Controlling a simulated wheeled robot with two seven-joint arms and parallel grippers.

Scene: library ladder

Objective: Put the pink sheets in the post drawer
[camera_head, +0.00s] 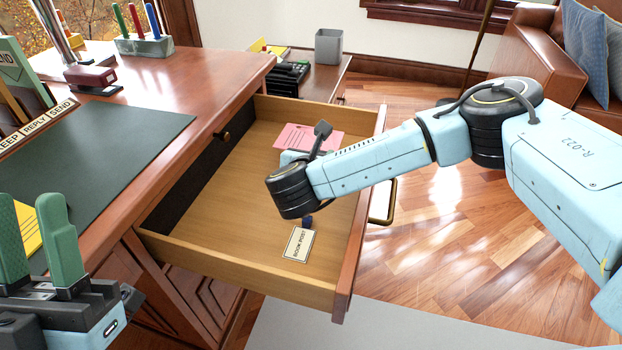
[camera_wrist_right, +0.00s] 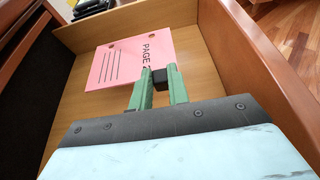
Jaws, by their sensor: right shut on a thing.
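The post drawer (camera_head: 250,272) of the desk is pulled open, with a "BOOK POST" tag (camera_head: 298,244) lying on its floor. A pink sheet (camera_head: 310,138) is inside the drawer towards the far end; the right wrist view shows it (camera_wrist_right: 125,62) with lines and the word "PAGE". I cannot tell if another sheet is under it or whether it rests flat. My right gripper (camera_wrist_right: 159,73) reaches down into the drawer, its green fingers shut on a dark tab at the sheet's near edge. My left gripper (camera_head: 36,240) is open and empty over the desk's near left.
The desk carries a dark green mat (camera_head: 110,145), a sorter labelled KEEP, REPLY, SEND (camera_head: 38,124), a red stapler-like object (camera_head: 92,78) and a pen holder (camera_head: 143,45). A brown sofa (camera_head: 545,50) stands right; floor between is clear.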

